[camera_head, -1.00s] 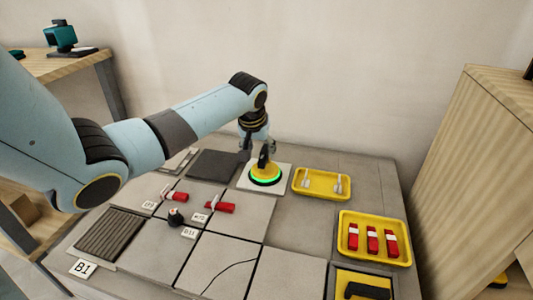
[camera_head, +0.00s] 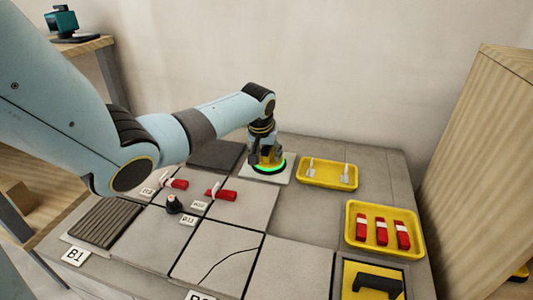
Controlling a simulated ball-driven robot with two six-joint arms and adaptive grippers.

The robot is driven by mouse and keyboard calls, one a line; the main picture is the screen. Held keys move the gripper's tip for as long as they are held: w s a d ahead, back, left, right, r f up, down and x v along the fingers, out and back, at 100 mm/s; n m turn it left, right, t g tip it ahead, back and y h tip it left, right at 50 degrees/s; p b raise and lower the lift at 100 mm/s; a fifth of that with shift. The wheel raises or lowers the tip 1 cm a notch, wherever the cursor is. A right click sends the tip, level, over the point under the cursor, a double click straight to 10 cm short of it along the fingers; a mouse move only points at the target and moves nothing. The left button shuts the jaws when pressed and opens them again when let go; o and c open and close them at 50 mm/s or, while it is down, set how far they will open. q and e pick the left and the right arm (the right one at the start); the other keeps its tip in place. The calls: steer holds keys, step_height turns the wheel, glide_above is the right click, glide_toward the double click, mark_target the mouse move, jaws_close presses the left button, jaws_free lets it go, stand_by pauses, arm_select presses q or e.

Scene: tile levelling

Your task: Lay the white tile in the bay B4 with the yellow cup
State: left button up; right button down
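The white tile (camera_head: 286,176) lies flat at the back middle of the grey worktop; most of it is covered. The yellow cup (camera_head: 277,166), with a glowing green ring at its base, sits on that tile. My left gripper (camera_head: 266,157) is down at the cup, with its fingers beside the cup's upper part. I cannot tell whether they are closed on it. I see no readable B4 label. A front label is cut off by the lower edge. My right gripper is not in view.
Grey tiles (camera_head: 215,262), one with a crack line, cover the front. Red clips (camera_head: 222,194) and a black knob (camera_head: 174,204) stand among them. Yellow trays (camera_head: 328,187) (camera_head: 386,251) stand at right. A dark square (camera_head: 216,155) lies left of the cup. A B1 label (camera_head: 75,255) is front left.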

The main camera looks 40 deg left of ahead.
arm_select(q)
jaws_close()
stand_by(0.5)
jaws_free()
stand_by(0.4)
steer(key=shift+r, duration=0.1)
steer(key=v, duration=1.1)
steer(key=shift+r, duration=0.4)
